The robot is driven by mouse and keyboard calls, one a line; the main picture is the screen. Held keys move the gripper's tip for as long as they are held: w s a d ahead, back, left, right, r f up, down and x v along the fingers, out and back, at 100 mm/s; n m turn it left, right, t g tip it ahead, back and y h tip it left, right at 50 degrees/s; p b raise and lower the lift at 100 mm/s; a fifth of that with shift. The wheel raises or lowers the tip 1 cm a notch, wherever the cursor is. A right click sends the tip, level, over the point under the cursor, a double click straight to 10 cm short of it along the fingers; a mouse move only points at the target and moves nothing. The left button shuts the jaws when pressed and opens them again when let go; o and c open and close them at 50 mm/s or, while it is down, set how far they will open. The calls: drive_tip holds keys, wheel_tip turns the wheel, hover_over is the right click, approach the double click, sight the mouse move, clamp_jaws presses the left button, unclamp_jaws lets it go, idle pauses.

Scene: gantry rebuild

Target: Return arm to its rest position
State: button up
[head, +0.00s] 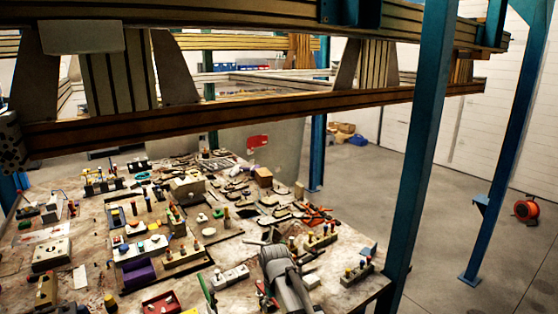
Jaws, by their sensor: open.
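A grey, rounded part of my arm (286,282) rises from the bottom edge of the head view, right of the middle, in front of the cluttered workbench. My gripper (264,239) appears as small dark shapes at the arm's far end, with its fingers apart. The fingers are hard to tell from the dark parts on the bench behind them. I see nothing held between them. I cannot tell how high the arm is above the bench, and its lower part is cut off by the frame.
The workbench (88,212) carries many small parts, including a purple bin (138,273), a red tray (161,303) and orange-handled pliers (317,214). Wooden beams (240,110) cross above it. A blue post (424,150) stands at its right. Open floor (450,225) lies beyond, with a red reel (526,209).

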drive_tip(key=s+d+f+m+b, duration=0.2)
drive_tip(key=s+d+f+b, duration=0.2)
drive_tip(key=d, duration=0.5)
drive_tip(key=s+d+f+m+b, duration=0.2)
drive_tip(key=s+d+f+b, duration=0.2)
drive_tip(key=s+d, duration=0.4)
drive_tip(key=shift+s+d+f+m+b, duration=0.2)
drive_tip(key=shift+d+f+m+b, duration=0.1)
drive_tip(key=shift+d+f+m, duration=0.2)
idle(1.0)
